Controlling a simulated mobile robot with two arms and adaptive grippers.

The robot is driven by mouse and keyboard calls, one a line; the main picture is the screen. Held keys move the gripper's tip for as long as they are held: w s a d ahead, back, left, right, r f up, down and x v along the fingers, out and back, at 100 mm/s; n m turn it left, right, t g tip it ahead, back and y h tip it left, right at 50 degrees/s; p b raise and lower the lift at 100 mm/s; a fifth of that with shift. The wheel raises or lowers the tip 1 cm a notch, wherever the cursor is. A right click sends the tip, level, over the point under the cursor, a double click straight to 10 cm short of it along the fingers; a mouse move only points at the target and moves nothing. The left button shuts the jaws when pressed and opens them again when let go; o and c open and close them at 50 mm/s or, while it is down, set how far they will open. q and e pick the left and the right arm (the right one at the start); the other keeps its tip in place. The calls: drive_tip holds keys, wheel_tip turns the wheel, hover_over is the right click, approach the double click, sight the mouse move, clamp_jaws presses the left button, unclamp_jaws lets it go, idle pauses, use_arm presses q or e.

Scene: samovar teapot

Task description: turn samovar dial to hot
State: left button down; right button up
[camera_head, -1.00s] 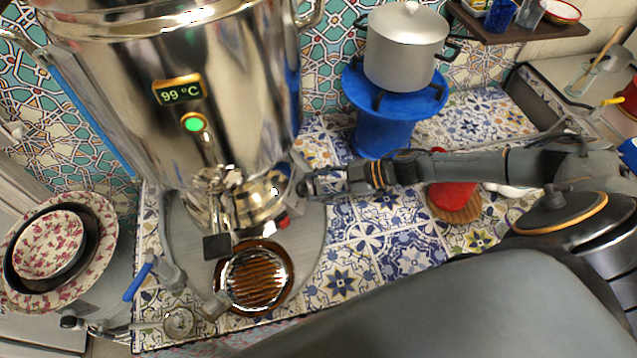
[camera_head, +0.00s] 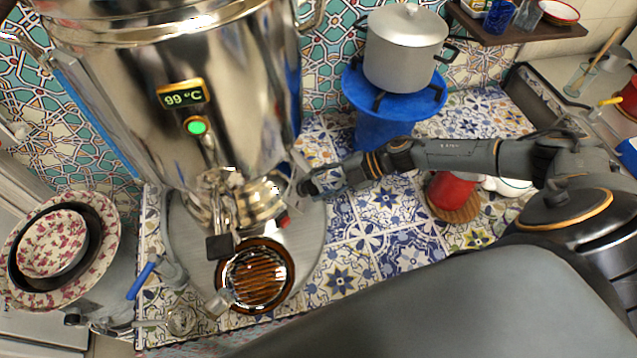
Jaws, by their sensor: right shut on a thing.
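The shiny metal samovar (camera_head: 225,95) stands at the left centre. Its display (camera_head: 182,95) reads 99 °C, above a lit green light (camera_head: 196,126). My right gripper (camera_head: 306,187) reaches in from the right and is shut at the right side of the samovar's lower body. The dial cannot be made out; the thing in the jaws is hidden by the fingers. A small red part (camera_head: 284,222) shows on the base just below the gripper. The tap (camera_head: 219,246) points down above a brown glass teapot (camera_head: 256,275).
A grey pot (camera_head: 404,55) stands on a blue burner stand (camera_head: 385,128) behind my right arm. A red object (camera_head: 450,190) sits on a round wooden board below the arm. Stacked dishes (camera_head: 105,260) are at the left. Tiled counter (camera_head: 385,235) is clear right of the teapot.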

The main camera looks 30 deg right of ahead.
idle(0.3)
drive_tip(key=o, duration=1.1)
drive_tip(key=shift+o, duration=0.2)
drive_tip(key=v, duration=1.2)
